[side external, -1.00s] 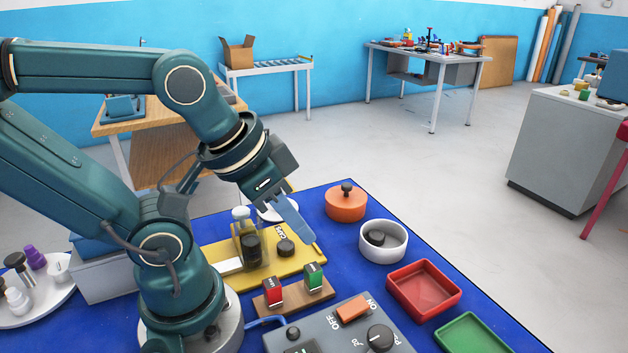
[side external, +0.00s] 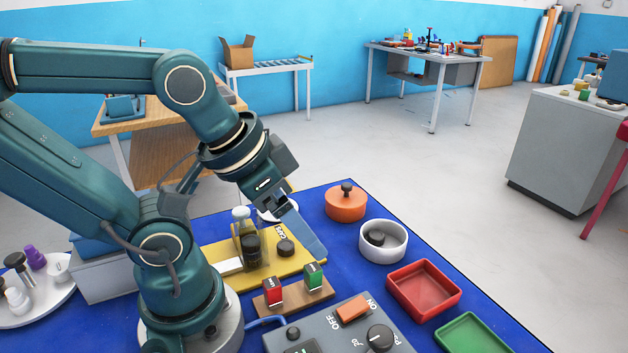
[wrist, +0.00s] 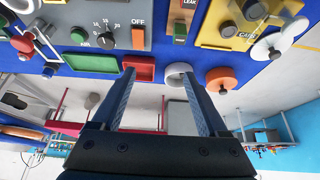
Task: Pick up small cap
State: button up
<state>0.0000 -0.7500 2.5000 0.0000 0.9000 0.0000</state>
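A small black cap (side external: 285,247) sits on the yellow board (side external: 222,253), beside a lettered label; in the wrist view a black cap (wrist: 229,27) shows on this board at the upper right. A larger dark cap (side external: 251,246) stands on the same board, below a clear and white fitting. My gripper (side external: 312,247) hangs over the right edge of the yellow board, its fingers pointing down to the right. In the wrist view my gripper (wrist: 158,74) has its two blue fingers wide apart with nothing between them. A finger hides part of the board in the side view.
An orange lidded pot (side external: 345,205), a white bowl (side external: 396,252) with a dark knob inside, a red tray (side external: 455,297) and a green tray (side external: 480,340) stand to the right. Red and green switches (side external: 313,278) and a grey control box (side external: 330,325) are nearer. Blue mat shows between them.

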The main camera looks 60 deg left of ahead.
jog(key=m+g, duration=0.5)
send_over(286, 245)
jog(key=f, duration=0.9)
jog(key=shift+w+d, duration=0.15)
jog(key=shift+w, duration=0.1)
jog(key=shift+s+a+f+n+g, duration=0.25)
jog(key=shift+f+n+g, duration=0.05)
jog(key=shift+f, duration=2.4)
